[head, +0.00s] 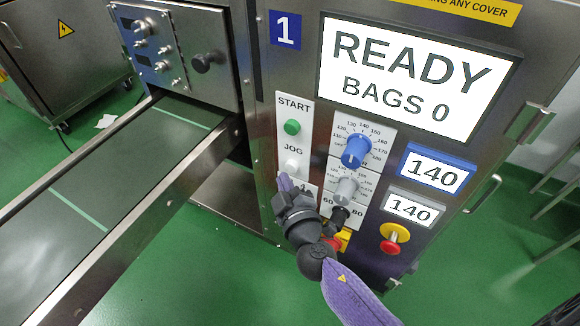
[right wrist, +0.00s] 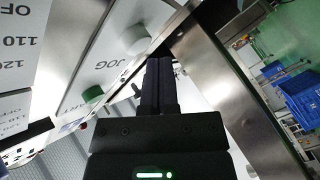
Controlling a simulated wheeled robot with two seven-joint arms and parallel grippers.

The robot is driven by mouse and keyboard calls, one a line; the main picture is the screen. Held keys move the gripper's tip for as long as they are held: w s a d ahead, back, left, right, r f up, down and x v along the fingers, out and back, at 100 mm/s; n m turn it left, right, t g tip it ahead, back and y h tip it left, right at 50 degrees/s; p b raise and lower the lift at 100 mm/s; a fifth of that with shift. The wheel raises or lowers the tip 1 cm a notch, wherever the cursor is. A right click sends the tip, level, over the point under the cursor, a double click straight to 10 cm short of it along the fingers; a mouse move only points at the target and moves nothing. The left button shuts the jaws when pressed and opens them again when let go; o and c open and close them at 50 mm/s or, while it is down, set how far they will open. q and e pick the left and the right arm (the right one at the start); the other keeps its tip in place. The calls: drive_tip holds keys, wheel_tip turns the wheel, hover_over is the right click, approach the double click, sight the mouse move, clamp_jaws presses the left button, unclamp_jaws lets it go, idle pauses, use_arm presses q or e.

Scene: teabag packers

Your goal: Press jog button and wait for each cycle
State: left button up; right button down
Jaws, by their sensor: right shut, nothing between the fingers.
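The white JOG button (head: 291,167) is on the panel of machine 1, under the green START button (head: 292,127). My right gripper (head: 285,182) is shut and empty, its fingertips just below and left of the JOG button in the head view. In the right wrist view the shut fingers (right wrist: 157,70) point toward the panel, close to the white JOG button (right wrist: 135,39). I cannot tell whether they touch it. The screen (head: 415,77) reads READY, BAGS 0. My left gripper is out of view.
Right of the buttons are a blue knob (head: 356,151), a grey knob (head: 345,190) and displays reading 140. A red stop button (head: 391,245) on yellow sits lower right. A conveyor belt (head: 120,190) runs along the left. Blue crates (right wrist: 300,95) stand in the background.

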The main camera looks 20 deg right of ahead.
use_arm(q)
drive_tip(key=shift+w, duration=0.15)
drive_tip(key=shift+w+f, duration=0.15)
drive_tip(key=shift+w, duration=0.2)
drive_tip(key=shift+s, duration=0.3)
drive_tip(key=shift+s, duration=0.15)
use_arm(e)
drive_tip(key=shift+d, duration=0.1)
drive_tip(key=shift+w+d, duration=0.2)
drive_tip(key=shift+w, duration=0.05)
